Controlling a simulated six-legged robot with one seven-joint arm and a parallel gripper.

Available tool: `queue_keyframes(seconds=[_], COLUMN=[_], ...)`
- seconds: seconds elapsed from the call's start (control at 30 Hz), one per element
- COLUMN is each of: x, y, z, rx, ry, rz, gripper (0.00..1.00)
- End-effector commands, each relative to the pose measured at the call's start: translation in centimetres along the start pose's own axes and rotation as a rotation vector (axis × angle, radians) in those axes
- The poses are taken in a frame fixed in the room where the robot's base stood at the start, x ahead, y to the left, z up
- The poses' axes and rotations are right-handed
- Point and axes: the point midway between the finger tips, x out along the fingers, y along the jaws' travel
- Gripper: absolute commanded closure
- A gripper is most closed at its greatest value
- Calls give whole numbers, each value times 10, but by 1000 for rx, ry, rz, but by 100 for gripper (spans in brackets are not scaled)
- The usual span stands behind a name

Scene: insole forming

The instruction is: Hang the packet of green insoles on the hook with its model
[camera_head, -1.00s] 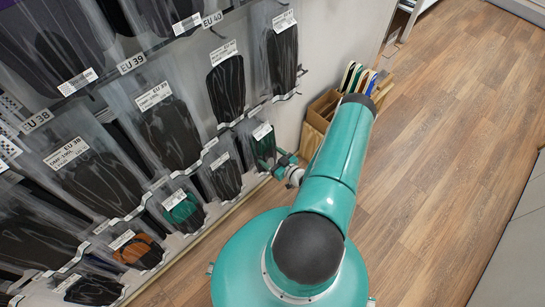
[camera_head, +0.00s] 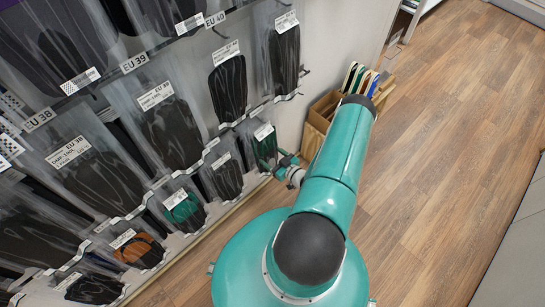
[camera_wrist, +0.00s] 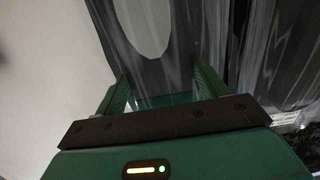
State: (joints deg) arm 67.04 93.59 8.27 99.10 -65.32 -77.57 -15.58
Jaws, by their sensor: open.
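A clear packet with dark green insoles (camera_head: 265,147) hangs at the right end of the lower row of the rack, with a white label at its top. My gripper (camera_head: 285,164) is at its lower right edge. In the wrist view my gripper (camera_wrist: 161,88) is open, with clear plastic and a dark shape between and beyond its fingers. I cannot tell whether the fingers touch it. Another packet of green insoles (camera_head: 183,208) hangs further left in the lower row. The hook holding the right-end packet is not clearly visible.
An orange insole packet (camera_head: 139,248) hangs at lower left. A wooden box (camera_head: 322,108) with coloured sheets stands beyond the rack. The wooden floor (camera_head: 440,150) at right is clear.

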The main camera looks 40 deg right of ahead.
Motion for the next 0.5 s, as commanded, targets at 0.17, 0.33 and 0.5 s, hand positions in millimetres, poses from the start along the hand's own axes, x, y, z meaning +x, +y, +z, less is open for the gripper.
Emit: queue_keyframes(seconds=[0.17, 0.33, 0.5], x=[0, 0, -4], y=[0, 0, 0], z=[0, 0, 0], rx=[0, 0, 0], ry=[0, 0, -1], rz=[0, 0, 0], gripper=[3, 3, 3])
